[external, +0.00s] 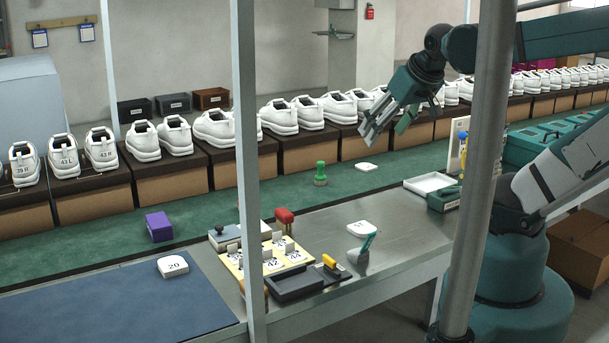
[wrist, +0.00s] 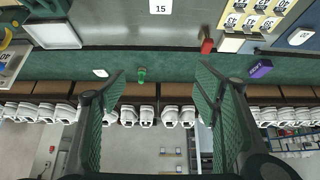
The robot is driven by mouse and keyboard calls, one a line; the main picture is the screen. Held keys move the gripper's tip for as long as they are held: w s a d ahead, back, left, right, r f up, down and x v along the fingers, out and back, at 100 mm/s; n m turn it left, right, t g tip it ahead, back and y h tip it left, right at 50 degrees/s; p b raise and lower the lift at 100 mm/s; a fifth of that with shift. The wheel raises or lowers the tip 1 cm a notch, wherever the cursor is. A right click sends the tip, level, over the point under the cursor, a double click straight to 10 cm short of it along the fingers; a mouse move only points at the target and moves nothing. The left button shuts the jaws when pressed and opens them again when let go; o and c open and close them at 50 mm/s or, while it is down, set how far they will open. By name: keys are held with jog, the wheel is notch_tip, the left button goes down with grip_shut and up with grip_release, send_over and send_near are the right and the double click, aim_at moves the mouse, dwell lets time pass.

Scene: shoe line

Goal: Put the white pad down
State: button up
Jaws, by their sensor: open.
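A small plain white pad (external: 366,167) lies flat on the green belt; it also shows in the wrist view (wrist: 101,73), left of the green stamp. A numbered white pad (external: 361,228) lies on the steel bench, and its number reads 15 in the wrist view (wrist: 160,7). Another white pad marked 20 (external: 173,266) lies on the blue mat (external: 110,310). My gripper (external: 387,135) is raised above the belt near the shoe row, its fingers wide apart. In the wrist view nothing is held between the fingers (wrist: 160,73).
A green stamp (external: 320,175) and a purple box (external: 159,227) stand on the belt. White shoes on brown boxes line its far side. A red-handled stamp (external: 284,216), number cards (external: 262,262) and a white tray (external: 431,183) occupy the bench. Posts cross the external view.

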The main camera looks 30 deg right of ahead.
jog(key=shift+w+f, duration=0.1)
dwell(0.3)
jog(key=n+g, duration=0.7)
jog(key=n, duration=1)
send_over(364, 228)
notch_tip(364, 228, down, 21)
jog(key=shift+d+f+n, duration=0.1)
jog(key=shift+f+n, duration=0.35)
jog(key=shift+n, duration=0.05)
jog(key=shift+f+b, duration=0.65)
jog(key=shift+f, duration=0.65)
jog(key=shift+w, duration=0.1)
